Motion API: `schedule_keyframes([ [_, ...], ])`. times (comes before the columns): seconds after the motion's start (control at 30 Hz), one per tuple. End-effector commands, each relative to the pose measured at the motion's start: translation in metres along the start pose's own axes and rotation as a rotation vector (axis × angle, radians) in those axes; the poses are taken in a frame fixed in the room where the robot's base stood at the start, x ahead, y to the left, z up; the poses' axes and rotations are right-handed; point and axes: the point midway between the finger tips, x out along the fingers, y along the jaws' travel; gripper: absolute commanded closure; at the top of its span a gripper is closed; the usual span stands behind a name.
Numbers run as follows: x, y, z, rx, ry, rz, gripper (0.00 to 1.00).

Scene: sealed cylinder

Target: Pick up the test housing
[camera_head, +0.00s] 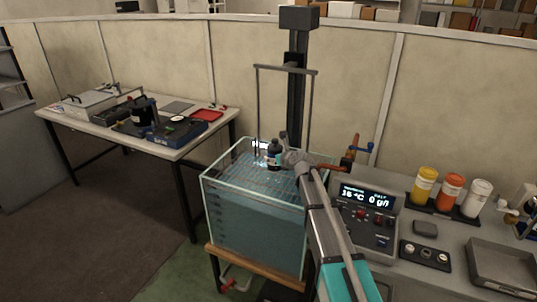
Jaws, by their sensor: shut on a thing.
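My arm reaches from the lower right to the glass water tank (252,235). My gripper (279,160) is over the tank's open top, seen small and from behind my wrist. It is shut on a small dark cylinder with a pale band (273,147), which appears to be the test housing. The cylinder looks roughly upright. The fingers are too small to make out clearly, and my wrist hides part of that area. I cannot tell whether the cylinder touches the water or the rack-like grid in the tank.
A black column with a grey hanging frame (286,70) rises behind the tank. Right are a display box (366,215), yellow, orange and white jars (450,192) and a grey tray (503,275). A table (190,140) with tools stands left. Floor between is clear.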

Motion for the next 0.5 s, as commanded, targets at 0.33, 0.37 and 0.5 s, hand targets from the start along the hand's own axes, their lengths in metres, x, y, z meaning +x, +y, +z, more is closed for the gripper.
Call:
schedule_keyframes([
  [0.33,-0.073,-0.001,0.004,0.0,-0.001,-0.001,0.75],
  [0.37,-0.077,-0.001,0.004,0.0,-0.001,-0.001,0.75],
  [0.5,-0.09,-0.003,0.004,0.002,0.0,0.0,0.75],
])
